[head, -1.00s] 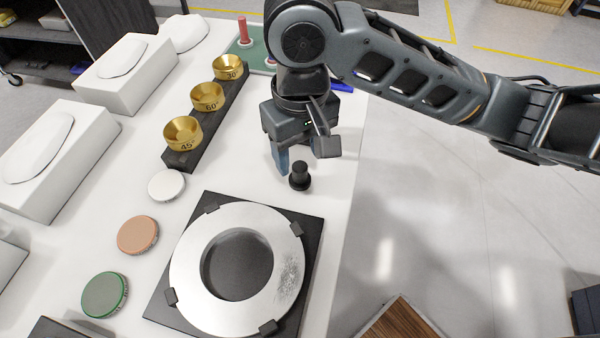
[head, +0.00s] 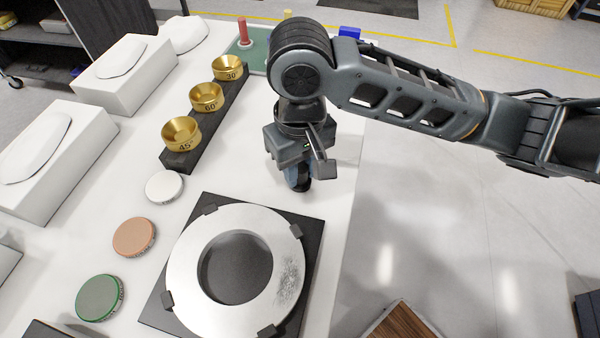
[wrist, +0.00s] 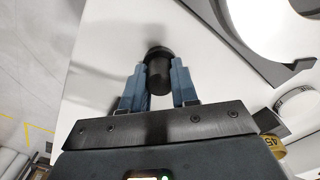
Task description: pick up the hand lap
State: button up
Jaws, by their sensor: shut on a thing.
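The hand lap is a small black cylinder with a wider round end; in the wrist view the hand lap (wrist: 158,72) stands between the two blue fingers of my gripper (wrist: 160,85). The fingers are shut on it. In the head view my gripper (head: 298,182) points down at the table between the ring fixture and the gold cups, and it hides most of the hand lap (head: 302,187). I cannot tell whether the lap still touches the table.
A silver ring (head: 187,262) on a black square plate (head: 312,240) lies nearest my gripper. White (head: 164,186), orange (head: 134,236) and green (head: 100,297) discs lie to the left. Gold cups (head: 181,134) stand on a black rack (head: 218,118). The table's right edge is close.

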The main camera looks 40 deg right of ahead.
aim_at(299, 166)
grip_shut()
jog(key=shift+r, duration=0.1)
jog(key=shift+r, duration=0.2)
notch_tip(299, 166, up, 4)
jog(key=shift+f+p, duration=0.2)
jog(key=shift+p, duration=0.4)
jog(key=w+d+r, duration=0.7)
jog(key=w, duration=0.2)
jog(key=shift+d, duration=0.25)
